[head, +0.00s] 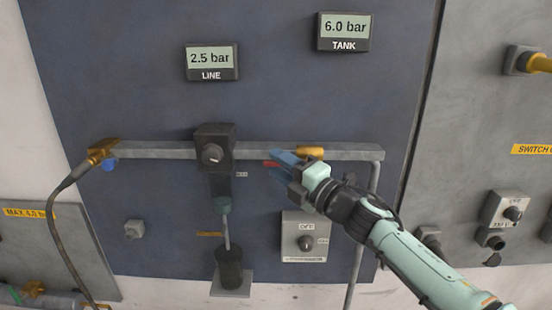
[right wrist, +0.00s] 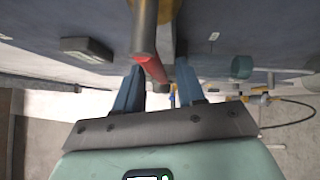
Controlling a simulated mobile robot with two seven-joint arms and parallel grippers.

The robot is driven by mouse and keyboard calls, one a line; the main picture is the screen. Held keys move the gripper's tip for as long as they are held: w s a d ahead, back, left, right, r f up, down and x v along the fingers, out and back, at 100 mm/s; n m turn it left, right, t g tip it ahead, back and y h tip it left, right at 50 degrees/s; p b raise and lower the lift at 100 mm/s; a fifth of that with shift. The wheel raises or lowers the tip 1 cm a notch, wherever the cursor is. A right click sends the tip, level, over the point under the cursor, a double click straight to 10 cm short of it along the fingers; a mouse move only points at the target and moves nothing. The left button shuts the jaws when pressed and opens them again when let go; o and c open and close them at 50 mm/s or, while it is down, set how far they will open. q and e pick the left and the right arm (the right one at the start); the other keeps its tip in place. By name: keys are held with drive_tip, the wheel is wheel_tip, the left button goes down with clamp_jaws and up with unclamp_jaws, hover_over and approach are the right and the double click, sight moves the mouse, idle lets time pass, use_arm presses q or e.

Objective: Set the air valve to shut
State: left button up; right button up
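The air valve has a brass body (head: 310,151) on the grey horizontal pipe, right of the black regulator block. Its red lever (head: 272,163) shows left of the brass body, beside the pipe and partly hidden by my right gripper (head: 279,163). In the right wrist view the red lever (right wrist: 152,68) lies between the two blue fingers (right wrist: 160,92), nearer the left one. A gap shows on its right, so the gripper is open around the lever. Whether the left finger touches it I cannot tell. My left gripper is not in view.
The regulator block (head: 213,148) and a dark cup (head: 229,268) stand left of my gripper. A switch box (head: 305,237) is below it. The LINE display (head: 211,61) reads 2.5 bar and the TANK display (head: 344,31) 6.0 bar. A hose (head: 56,200) hangs at left.

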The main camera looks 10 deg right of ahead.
drive_tip(key=shift+x, duration=0.85)
clamp_jaws()
